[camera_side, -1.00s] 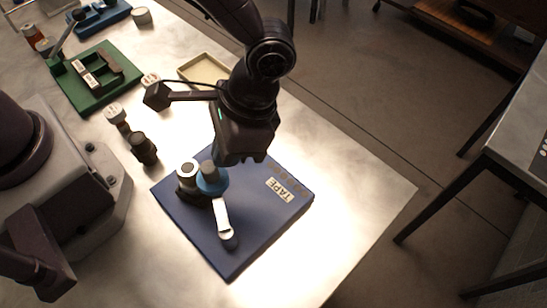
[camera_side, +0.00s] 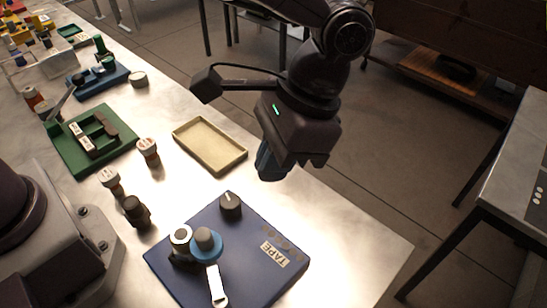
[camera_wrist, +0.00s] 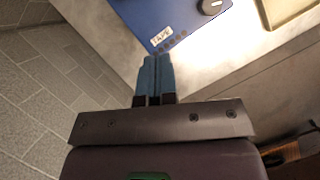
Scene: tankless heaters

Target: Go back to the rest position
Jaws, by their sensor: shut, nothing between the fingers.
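My gripper (camera_side: 270,163) is shut and empty, with its blue fingers pressed together. In the side view it hangs in the air above the table's right edge, to the right of the cream tray and above the blue board (camera_side: 254,262). In the wrist view my gripper (camera_wrist: 154,62) points toward the table's edge, with a corner of the blue board (camera_wrist: 160,18) beyond the fingertips. It touches nothing that I can see.
The cream tray (camera_side: 209,145), a green board (camera_side: 64,150) and several small cylinders stand on the table. The blue board carries a black knob (camera_side: 230,206), a blue ring piece (camera_side: 205,243) and a TAPE label (camera_side: 274,254). Open floor lies to the right.

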